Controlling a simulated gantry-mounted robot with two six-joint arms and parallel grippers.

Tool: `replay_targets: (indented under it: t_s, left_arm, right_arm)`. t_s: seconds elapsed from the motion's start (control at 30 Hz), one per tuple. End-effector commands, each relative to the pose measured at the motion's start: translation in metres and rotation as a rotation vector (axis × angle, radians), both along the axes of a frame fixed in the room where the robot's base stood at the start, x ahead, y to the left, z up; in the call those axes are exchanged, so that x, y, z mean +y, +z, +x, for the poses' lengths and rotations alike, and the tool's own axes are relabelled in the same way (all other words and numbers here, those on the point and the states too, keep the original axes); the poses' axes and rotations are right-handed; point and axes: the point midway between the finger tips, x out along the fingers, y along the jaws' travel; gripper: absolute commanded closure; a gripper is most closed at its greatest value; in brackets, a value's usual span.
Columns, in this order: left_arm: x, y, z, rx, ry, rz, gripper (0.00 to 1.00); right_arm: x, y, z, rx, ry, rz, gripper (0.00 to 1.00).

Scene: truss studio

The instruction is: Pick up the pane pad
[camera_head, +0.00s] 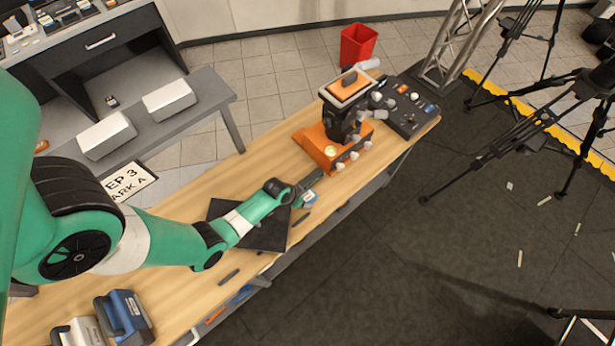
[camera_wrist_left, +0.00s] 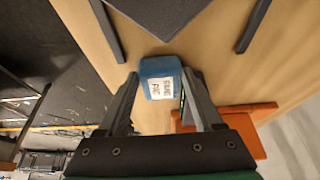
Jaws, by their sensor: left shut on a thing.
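The pane pad (camera_wrist_left: 160,78) is a small blue block with a white label, the label text hard to read. It sits between the two fingers of my left gripper (camera_wrist_left: 157,100) in the left wrist view, and the gripper is shut on it. In the head view the pane pad (camera_head: 309,198) shows as a small blue and white piece at the tip of my left gripper (camera_head: 310,187), above the wooden table (camera_head: 185,285). I cannot tell whether the pad touches the table. My right gripper is in neither view.
A dark mat (camera_head: 265,235) lies under my left forearm, with dark strips (camera_head: 229,275) beside it. An orange device (camera_head: 320,150) and a black control panel (camera_head: 408,108) stand beyond the gripper. A blue case (camera_head: 125,315) stands at the near end. Bare table lies between.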

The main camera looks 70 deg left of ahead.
Motion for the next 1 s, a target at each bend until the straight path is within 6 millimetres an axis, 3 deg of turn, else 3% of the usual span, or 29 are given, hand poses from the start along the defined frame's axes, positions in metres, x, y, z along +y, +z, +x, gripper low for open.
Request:
replay_targets:
  t_s: [0.07, 0.1, 0.37, 0.6, 0.87, 1.0]
  left_arm:
    - [0.000, 0.000, 0.000, 0.000, 0.000, 0.000, 0.85]
    - [0.000, 0.000, 0.000, 0.000, 0.000, 0.000, 0.94]
    - [0.000, 0.005, 0.000, 0.000, 0.000, 0.000, 0.94]
    - [0.000, 0.040, 0.000, -0.001, 0.000, 0.000, 0.94]
    - [-0.047, 0.105, -0.022, 0.002, -0.008, -0.001, 0.94]
    - [-0.087, 0.115, -0.039, 0.003, -0.013, 0.000, 0.94]
  right_arm:
    - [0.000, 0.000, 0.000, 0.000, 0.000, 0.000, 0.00]
    - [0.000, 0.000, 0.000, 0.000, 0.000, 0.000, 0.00]
    - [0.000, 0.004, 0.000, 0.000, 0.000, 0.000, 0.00]
    - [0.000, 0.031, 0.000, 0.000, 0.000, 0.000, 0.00]
    - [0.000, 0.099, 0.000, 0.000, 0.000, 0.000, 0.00]
    - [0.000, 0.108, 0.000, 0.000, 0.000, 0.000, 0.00]
